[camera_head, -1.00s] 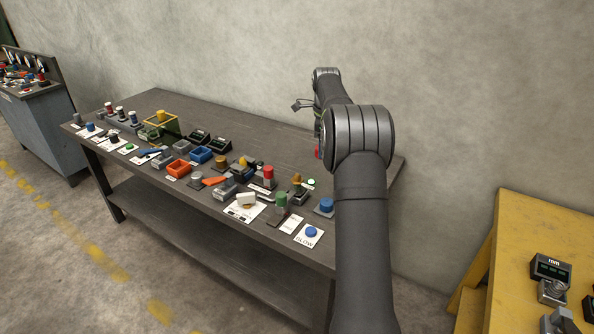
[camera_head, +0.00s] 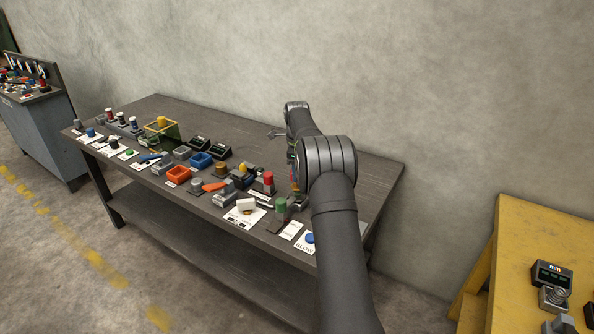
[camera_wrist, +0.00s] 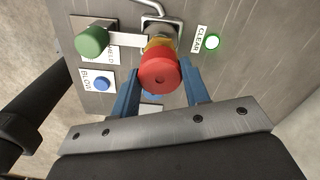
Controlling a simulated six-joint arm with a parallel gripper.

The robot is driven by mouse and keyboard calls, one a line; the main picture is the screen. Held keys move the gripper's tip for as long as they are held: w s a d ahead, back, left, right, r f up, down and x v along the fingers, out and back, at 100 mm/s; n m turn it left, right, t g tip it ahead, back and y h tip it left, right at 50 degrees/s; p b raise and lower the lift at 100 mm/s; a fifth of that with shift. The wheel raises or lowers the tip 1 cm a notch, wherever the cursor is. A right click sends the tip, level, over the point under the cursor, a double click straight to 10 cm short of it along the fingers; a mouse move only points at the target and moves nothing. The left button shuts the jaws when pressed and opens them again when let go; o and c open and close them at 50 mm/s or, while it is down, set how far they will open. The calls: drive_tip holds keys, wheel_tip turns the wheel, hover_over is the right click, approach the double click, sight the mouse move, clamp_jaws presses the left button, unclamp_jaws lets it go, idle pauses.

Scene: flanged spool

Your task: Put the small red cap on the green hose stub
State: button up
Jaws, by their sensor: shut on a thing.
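In the wrist view my gripper (camera_wrist: 159,82) is shut on a round red cap (camera_wrist: 159,72), its blue fingers on either side. The cap has a small dark dot on its face. A yellow-brown part shows just behind the cap, over a grey stand; I cannot tell whether they touch. The green stub (camera_wrist: 91,41) stands apart, to the left of the held cap. In the head view the green stub (camera_head: 282,204) stands upright on its base near the table's front edge. My arm hides most of my gripper there.
A blue button (camera_wrist: 102,84) on a white card lies below the green stub in the wrist view, and a lit green button (camera_wrist: 212,42) lies to the right. In the head view a red-topped post (camera_head: 268,179) and orange (camera_head: 178,174) and blue (camera_head: 201,160) trays crowd the table.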

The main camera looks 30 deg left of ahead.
drive_tip(key=shift+f, duration=0.6)
drive_tip(key=o, duration=1)
drive_tip(key=shift+c, duration=0.2)
wheel_tip(320, 180, up, 13)
drive_tip(key=shift+r, duration=0.15)
